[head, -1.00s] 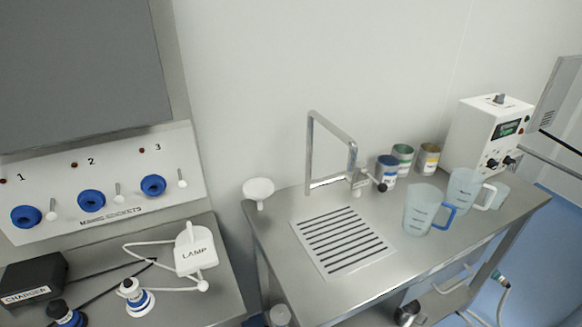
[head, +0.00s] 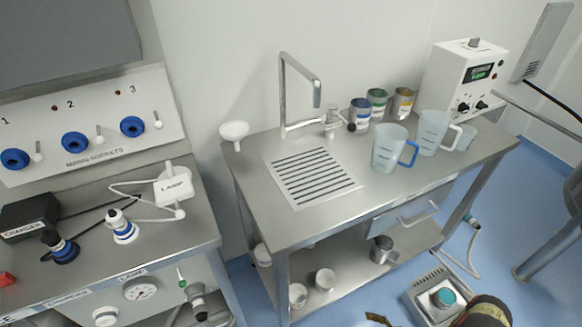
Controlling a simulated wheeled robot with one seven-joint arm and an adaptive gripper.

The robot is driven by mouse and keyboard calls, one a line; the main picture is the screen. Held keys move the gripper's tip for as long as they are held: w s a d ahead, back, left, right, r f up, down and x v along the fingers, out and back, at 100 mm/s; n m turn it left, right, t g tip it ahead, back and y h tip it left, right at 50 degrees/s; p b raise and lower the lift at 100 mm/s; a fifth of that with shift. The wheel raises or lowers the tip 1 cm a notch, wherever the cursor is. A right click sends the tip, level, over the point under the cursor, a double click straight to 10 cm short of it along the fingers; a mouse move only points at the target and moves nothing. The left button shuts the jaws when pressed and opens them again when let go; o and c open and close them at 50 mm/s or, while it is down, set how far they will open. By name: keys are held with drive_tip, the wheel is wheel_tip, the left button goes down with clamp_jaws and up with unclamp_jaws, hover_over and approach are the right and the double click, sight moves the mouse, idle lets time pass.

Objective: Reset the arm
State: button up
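The task names only my arm. A dark rounded part with a tan band at the bottom right edge of the head view may belong to my arm, but I cannot be sure. A small dark and orange piece shows at the bottom edge, left of it, too little to identify. I cannot make out my gripper or its fingers, nor whether it holds anything.
A steel sink table (head: 235,165) holds a tap (head: 284,95), two jugs with handles (head: 390,148), several tins (head: 377,103) and a white instrument (head: 462,80). A bench with a lamp (head: 173,188) and charger (head: 28,216) stands left. A grey box (head: 425,303) lies on the blue floor.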

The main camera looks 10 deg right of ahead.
wheel_tip(320, 180, up, 47)
drive_tip(key=d+n+g+h+p, duration=0.2)
drive_tip(key=n+g+h, duration=0.3)
drive_tip(key=n+g, duration=0.8)
drive_tip(key=s+a+r+n+t+h, duration=0.2)
drive_tip(key=a+r, duration=0.4)
drive_tip(key=r, duration=0.5)
drive_tip(key=s+a+r+n+t+h+p, duration=0.1)
drive_tip(key=a+r+n+t, duration=0.4)
drive_tip(key=r, duration=0.7)
drive_tip(key=s+a+r+n+t+h+p, duration=0.1)
drive_tip(key=s+a+r+n+t+h, duration=0.1)
drive_tip(key=a+r+n, duration=0.4)
wheel_tip(320, 180, up, 6)
drive_tip(key=shift+s+a+f+t+h, duration=0.15)
drive_tip(key=shift+s+a+t+h, duration=0.2)
drive_tip(key=shift+s+t, duration=0.45)
drive_tip(key=shift+w, duration=0.1)
